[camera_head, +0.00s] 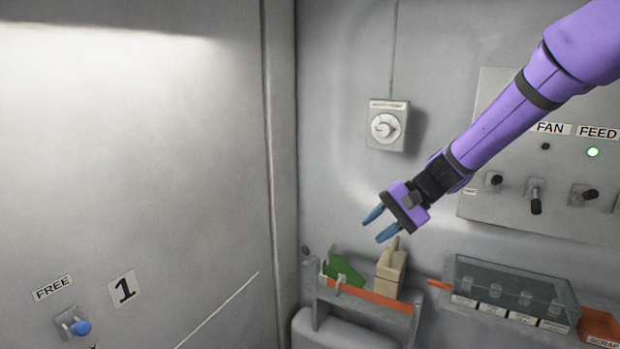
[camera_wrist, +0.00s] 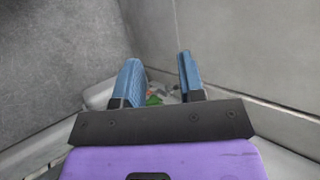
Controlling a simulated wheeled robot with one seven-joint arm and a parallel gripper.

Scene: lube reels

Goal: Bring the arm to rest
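My gripper (camera_head: 376,228) is at the end of my purple arm, in mid-air at the middle right of the head view. Its two blue fingers are apart with nothing between them. It is above and in front of a small shelf holding a green item and a beige block. The wrist view also shows my gripper (camera_wrist: 159,75) with both fingers spread and empty. The arm reaches in from the upper right and covers part of the switch panel.
A rotary knob box (camera_head: 387,126) is on the wall. The switch panel (camera_head: 500,100) has FAN and FEED labels and a lit green lamp (camera_head: 593,152). Below are the shelf's green item (camera_head: 343,270), beige block (camera_head: 391,268), a clear-lidded case (camera_head: 515,280) and an orange tray (camera_head: 600,325). A blue knob (camera_head: 82,327) is lower left.

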